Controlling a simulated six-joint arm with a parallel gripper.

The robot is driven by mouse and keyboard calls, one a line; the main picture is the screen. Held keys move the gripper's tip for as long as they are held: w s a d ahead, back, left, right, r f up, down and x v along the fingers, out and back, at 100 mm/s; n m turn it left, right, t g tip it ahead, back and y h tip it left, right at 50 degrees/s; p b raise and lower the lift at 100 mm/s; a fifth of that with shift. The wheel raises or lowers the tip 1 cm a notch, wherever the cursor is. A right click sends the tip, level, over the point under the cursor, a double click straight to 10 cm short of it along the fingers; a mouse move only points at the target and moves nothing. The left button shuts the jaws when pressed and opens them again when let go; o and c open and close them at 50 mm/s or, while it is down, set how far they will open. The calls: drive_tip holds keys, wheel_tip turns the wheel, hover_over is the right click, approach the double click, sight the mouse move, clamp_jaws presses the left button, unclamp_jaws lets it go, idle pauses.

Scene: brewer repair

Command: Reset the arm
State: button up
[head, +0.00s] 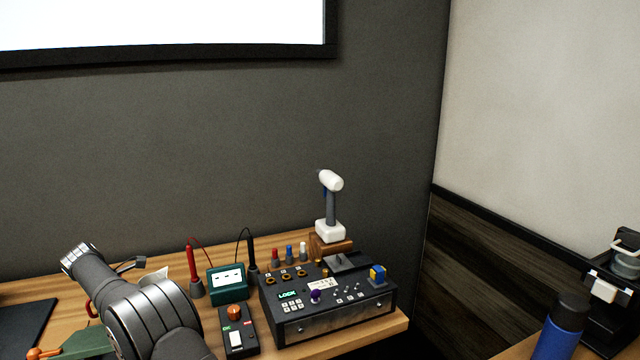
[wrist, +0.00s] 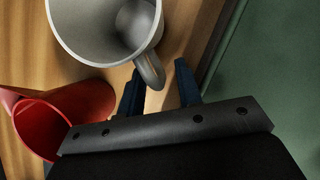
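My gripper (wrist: 158,82) shows in the wrist view with its two dark blue fingers apart. A light grey mug (wrist: 75,35) is just beyond the fingers, its handle (wrist: 151,72) reaching down toward the gap between them. I cannot tell whether the handle touches a finger. Bare wood shows in the rest of the gap. In the head view my grey arm (head: 150,315) bends over the left part of the bench, and the gripper's fingers are not visible there.
In the wrist view a red cup-like object (wrist: 45,125) lies left of the gripper and a green surface (wrist: 265,70) is at right.

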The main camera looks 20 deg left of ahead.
wheel_tip(320, 180, up, 10)
drive_tip(key=shift+s+r, duration=0.1)
drive_tip(key=shift+r, duration=0.15)
drive_tip(key=shift+a+m, duration=0.1)
drive_tip(key=shift+m, duration=0.3)
drive_tip(key=w+d+r+m, duration=0.1)
drive_tip(key=w+d+r, duration=0.1)
drive_tip(key=w+d, duration=0.8)
drive_tip(key=w+d+r+m+h, duration=0.1)
drive_tip(key=w+d+r+m, duration=0.1)
drive_tip(key=w+d, duration=0.9)
drive_tip(key=w+d+r+m+g+h, duration=0.1)
drive_tip(key=w+d+r, duration=0.3)
drive_tip(key=w+d, duration=0.7)
drive_tip(key=d, duration=0.9)
drive_tip(key=shift+w+r+m, duration=0.15)
drive_tip(key=shift+w+m, duration=0.1)
drive_tip(key=shift+m, duration=0.05)
